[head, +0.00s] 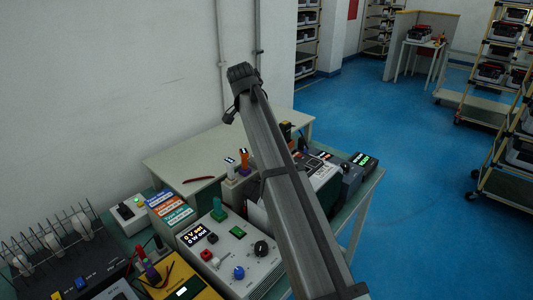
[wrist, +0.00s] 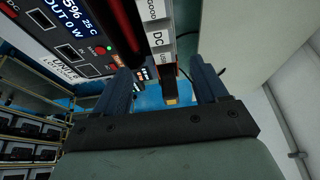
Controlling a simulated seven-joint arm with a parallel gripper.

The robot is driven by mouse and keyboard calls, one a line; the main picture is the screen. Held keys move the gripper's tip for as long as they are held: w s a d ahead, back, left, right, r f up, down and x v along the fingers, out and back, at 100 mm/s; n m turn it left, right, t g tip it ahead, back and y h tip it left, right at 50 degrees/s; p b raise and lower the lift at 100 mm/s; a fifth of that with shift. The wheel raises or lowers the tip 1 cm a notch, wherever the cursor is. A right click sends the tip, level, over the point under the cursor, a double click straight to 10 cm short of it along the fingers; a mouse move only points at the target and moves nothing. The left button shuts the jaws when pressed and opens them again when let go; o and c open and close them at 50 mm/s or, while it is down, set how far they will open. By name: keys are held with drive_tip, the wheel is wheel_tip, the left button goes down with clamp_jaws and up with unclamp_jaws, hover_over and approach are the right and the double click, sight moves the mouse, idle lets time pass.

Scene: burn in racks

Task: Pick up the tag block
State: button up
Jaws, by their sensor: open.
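My gripper (wrist: 163,85) is open in the wrist view, with one dark blue finger on each side. A dark narrow piece with a yellow end (wrist: 171,100) shows between the fingers; I cannot tell whether it touches them or whether it is the tag block. In the head view my arm hides the gripper. A stack of coloured lettered labels (head: 168,210) stands at the left of the bench; I cannot tell whether this is the tag block.
A unit with a lit display (wrist: 70,30) is close on the left of the wrist view. In the head view, a grey control box (head: 228,255), a yellow meter (head: 180,285) and a wire rack (head: 50,240) crowd the bench. The pale bench top (head: 185,160) behind has free room.

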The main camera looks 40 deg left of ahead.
drive_tip(key=x, duration=0.3)
drive_tip(key=shift+w+f, duration=0.15)
drive_tip(key=shift+f, duration=0.15)
drive_tip(key=shift+s+x, duration=0.15)
drive_tip(key=shift+x, duration=1.15)
drive_tip(key=shift+s+x, duration=0.15)
drive_tip(key=shift+x, duration=1.1)
drive_tip(key=shift+a+f, duration=0.1)
drive_tip(key=shift+a, duration=0.05)
drive_tip(key=shift+c, duration=0.2)
drive_tip(key=c, duration=1.1)
